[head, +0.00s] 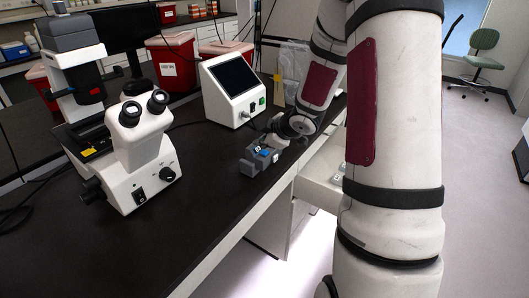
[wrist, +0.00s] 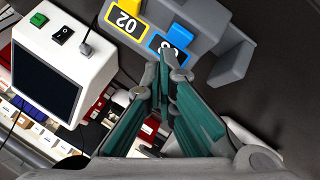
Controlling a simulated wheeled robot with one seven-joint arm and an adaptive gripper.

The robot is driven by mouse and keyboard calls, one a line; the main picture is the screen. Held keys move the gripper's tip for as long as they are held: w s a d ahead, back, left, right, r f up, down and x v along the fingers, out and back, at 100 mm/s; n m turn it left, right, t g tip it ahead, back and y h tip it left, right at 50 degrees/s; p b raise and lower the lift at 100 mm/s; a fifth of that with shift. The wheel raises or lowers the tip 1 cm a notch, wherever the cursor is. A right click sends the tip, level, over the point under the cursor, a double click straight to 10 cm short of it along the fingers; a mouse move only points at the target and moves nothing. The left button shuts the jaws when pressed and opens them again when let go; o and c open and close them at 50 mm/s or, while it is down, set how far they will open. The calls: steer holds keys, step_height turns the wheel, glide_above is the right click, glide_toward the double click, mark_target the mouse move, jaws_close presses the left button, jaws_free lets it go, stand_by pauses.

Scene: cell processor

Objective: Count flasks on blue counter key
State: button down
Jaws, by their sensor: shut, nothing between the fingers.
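The blue counter key (wrist: 166,43) is on a grey counter device in the wrist view, with part of its white label hidden behind my fingertips. The grey device (head: 248,167) sits near the front edge of the black bench in the head view, with the blue key (head: 264,153) on top. My gripper (wrist: 167,60) is shut and empty, its fingertips at the blue key's lower edge. I cannot tell whether they touch or press it. In the head view my gripper (head: 274,137) is just above the device. I see no flasks clearly.
A white box with a dark screen (head: 232,78) stands behind the device, and also shows in the wrist view (wrist: 75,60). A white microscope (head: 140,150) stands to the left. Red bins (head: 172,62) are at the back. The bench front (head: 150,245) is clear.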

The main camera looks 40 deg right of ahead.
mark_target(263, 153)
steer(key=shift+f, duration=0.4)
steer(key=shift+f+b, duration=0.35)
steer(key=shift+b, duration=0.05)
stand_by(0.4)
steer(key=shift+r, duration=0.15)
stand_by(0.3)
steer(key=shift+r+p, duration=0.65)
steer(key=shift+p, duration=0.3)
step_height(263, 153, up, 4)
steer(key=p, duration=0.4)
steer(key=shift+s+r+p, duration=0.1)
steer(key=shift+r+p, duration=0.1)
steer(key=shift+p, duration=0.2)
steer(key=shift+r+p, duration=0.3)
